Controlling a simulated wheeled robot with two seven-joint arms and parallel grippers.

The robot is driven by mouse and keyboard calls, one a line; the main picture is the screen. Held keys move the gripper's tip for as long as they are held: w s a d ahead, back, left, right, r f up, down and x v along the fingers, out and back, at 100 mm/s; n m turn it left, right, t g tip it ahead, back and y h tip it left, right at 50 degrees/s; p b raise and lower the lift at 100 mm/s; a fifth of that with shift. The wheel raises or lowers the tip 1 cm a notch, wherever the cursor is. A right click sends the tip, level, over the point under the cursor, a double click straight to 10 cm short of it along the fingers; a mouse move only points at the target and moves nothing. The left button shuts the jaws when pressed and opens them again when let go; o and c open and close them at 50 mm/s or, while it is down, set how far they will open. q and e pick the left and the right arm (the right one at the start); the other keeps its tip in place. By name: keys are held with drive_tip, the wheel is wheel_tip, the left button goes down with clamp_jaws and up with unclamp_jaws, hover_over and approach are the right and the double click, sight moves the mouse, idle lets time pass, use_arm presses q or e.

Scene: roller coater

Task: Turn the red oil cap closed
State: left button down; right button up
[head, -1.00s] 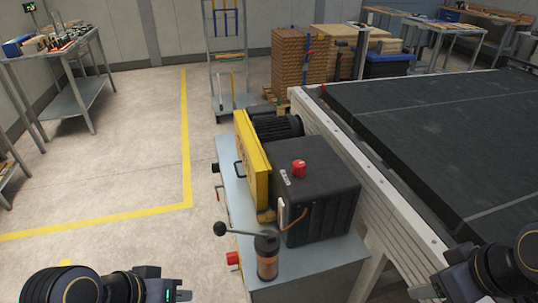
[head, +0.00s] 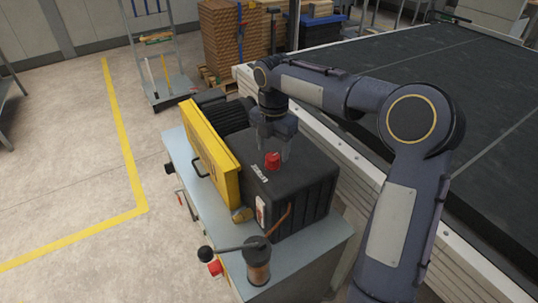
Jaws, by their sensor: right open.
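The red oil cap (head: 272,160) sits on top of the black pump housing (head: 310,185). My right gripper (head: 272,152) points down from above at the cap, with its fingers apart and one on each side of it or just behind it. I cannot tell whether the fingers touch the cap. The cap's front stays visible, and its back is partly hidden by the gripper. My left gripper is out of the picture.
A yellow guard (head: 212,155) and a dark motor stand left of the housing on a grey cabinet. A lever with a black knob (head: 205,254) and a copper-coloured cylinder (head: 258,270) are in front. The black conveyor bed (head: 400,75) lies to the right.

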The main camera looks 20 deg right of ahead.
sight(274, 155)
drive_tip(key=shift+f, duration=1.6)
drive_tip(key=shift+c, duration=0.5)
drive_tip(key=c, duration=0.9)
